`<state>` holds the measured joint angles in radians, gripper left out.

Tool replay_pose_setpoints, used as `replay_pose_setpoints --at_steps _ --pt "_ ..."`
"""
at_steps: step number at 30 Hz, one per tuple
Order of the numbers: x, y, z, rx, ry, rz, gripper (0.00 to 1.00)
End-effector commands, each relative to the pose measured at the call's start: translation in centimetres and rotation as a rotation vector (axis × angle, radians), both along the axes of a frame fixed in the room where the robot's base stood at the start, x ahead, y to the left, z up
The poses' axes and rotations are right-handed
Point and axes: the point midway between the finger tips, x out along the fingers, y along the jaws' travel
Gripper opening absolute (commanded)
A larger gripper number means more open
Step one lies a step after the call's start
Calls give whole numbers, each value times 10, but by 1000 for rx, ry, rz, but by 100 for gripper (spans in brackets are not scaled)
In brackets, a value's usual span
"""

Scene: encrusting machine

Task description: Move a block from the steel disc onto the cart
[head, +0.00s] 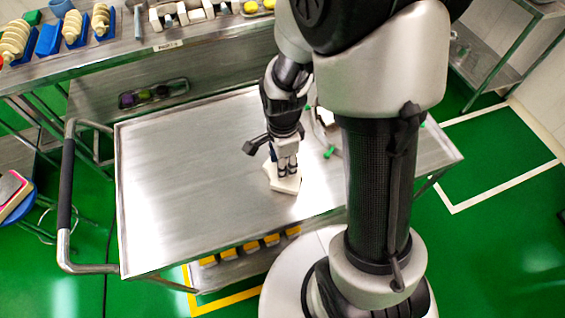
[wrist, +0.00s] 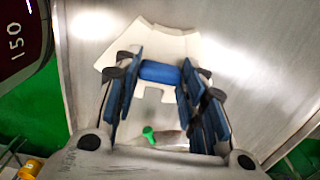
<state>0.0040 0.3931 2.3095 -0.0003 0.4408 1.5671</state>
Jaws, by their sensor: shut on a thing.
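A cream block (head: 286,184) is at my gripper (head: 287,168), over the right half of the steel cart top (head: 185,190). In the wrist view the block (wrist: 150,42) shows as a flat, angular cream shape beyond the fingers. A blue piece (wrist: 160,72) sits between the blue-padded fingertips (wrist: 160,80), and my gripper is shut on it; it appears to be part of the block. The block is at or very near the cart surface; I cannot tell whether it touches.
The left part of the cart top is bare. A push handle (head: 66,190) rises at its left. A pale item with green knobs (head: 328,152) is partly hidden behind my arm. A bench (head: 150,55) with moulds stands behind. Yellow items (head: 252,246) lie on the lower shelf.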

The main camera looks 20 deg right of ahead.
Motion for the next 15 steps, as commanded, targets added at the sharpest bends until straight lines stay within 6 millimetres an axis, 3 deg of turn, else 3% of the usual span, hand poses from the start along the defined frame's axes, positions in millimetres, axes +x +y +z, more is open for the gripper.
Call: replay_pose_setpoints --at_steps 12,13,15 --pt "1 0 -8 0 -2 0 0" --pt "1 0 -7 0 -2 0 40" --pt "1 0 -7 0 -2 0 44"
